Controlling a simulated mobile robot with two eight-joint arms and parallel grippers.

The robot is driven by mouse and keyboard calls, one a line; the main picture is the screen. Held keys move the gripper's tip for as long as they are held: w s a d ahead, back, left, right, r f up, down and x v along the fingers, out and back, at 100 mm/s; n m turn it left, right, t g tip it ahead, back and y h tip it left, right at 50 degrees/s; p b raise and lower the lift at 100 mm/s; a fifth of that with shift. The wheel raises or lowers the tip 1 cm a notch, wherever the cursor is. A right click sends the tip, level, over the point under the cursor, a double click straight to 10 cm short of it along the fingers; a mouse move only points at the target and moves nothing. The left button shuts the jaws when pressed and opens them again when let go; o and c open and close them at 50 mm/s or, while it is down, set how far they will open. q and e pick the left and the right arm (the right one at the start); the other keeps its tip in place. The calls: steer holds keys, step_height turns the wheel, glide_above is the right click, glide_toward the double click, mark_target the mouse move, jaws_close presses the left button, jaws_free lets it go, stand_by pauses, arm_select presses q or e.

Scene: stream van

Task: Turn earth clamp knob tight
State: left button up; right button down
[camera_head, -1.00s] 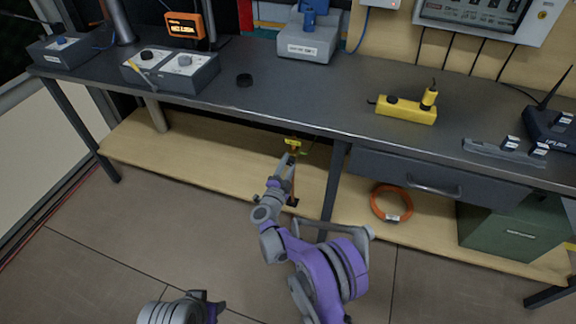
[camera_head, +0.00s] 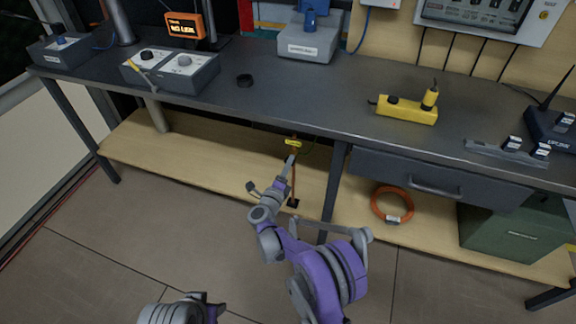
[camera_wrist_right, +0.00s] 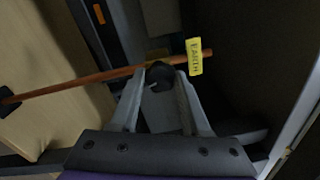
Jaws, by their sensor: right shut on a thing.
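The black earth clamp knob (camera_wrist_right: 160,75) sits between my right gripper's pale fingertips in the right wrist view, in front of a copper-coloured rod (camera_wrist_right: 70,85). A yellow tag reading EARTH (camera_wrist_right: 195,57) hangs on the rod just right of the knob. In the head view the yellow tag (camera_head: 293,142) shows below the bench's front edge. My right gripper (camera_head: 291,160) reaches up to just below it, shut on the knob. The knob itself is too small to make out there. My left gripper is not in view; only part of my left arm shows at the bottom.
The dark bench top (camera_head: 300,95) overhangs the clamp, with a wooden lower shelf (camera_head: 190,150) behind it. A bench leg (camera_head: 333,190) stands close to the right of my arm. An orange cable coil (camera_head: 392,205) lies on the shelf further right. Floor in front is clear.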

steer(key=shift+m, duration=0.5)
steer(key=shift+c, duration=1.9)
jaws_free()
steer(key=p+v, duration=0.1)
steer(key=v, duration=1)
steer(key=shift+p, duration=0.4)
steer(key=shift+w, duration=0.1)
